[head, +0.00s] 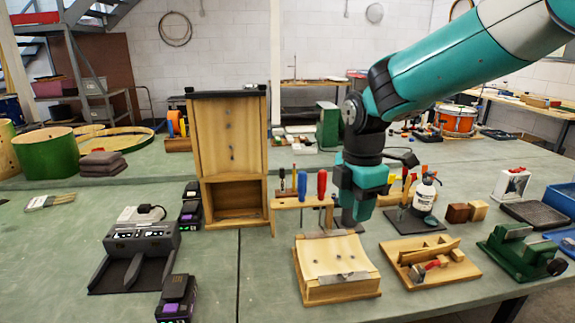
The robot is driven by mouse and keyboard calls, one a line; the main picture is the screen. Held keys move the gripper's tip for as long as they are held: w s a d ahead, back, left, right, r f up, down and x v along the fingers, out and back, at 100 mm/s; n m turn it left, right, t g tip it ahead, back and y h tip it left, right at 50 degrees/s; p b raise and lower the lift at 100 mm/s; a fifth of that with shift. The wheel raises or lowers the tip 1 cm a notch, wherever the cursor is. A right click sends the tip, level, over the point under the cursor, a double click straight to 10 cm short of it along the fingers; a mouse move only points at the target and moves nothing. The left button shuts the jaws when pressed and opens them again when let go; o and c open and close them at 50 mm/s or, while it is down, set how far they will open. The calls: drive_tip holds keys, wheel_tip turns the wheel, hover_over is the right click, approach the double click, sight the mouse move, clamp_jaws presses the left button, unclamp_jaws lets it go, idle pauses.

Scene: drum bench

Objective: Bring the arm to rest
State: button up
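My arm reaches in from the top right of the head view. My gripper (350,215) points down at the middle of the bench (215,262), just behind a light wooden block with metal plates (336,268). The gripper's end overlaps the block's back edge in the picture, and I cannot tell whether it touches. The fingers are small and dark against the block, so their opening is not clear. No held object can be made out.
A wooden tray (430,262), spray bottle (424,193) and green vise (522,252) are to the right.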

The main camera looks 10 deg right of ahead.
drive_tip(key=s+a+r+m+y, duration=0.1)
drive_tip(key=s+m, duration=0.5)
drive_tip(key=s, duration=0.6)
drive_tip(key=s+a+r+m+y, duration=0.2)
drive_tip(key=s+m, duration=0.5)
drive_tip(key=s, duration=0.5)
drive_tip(key=shift+s+a+m+y, duration=0.15)
drive_tip(key=shift+a+m+y, duration=0.15)
drive_tip(key=shift+a+y, duration=0.5)
drive_tip(key=shift+a+r, duration=0.1)
drive_tip(key=shift+r, duration=0.05)
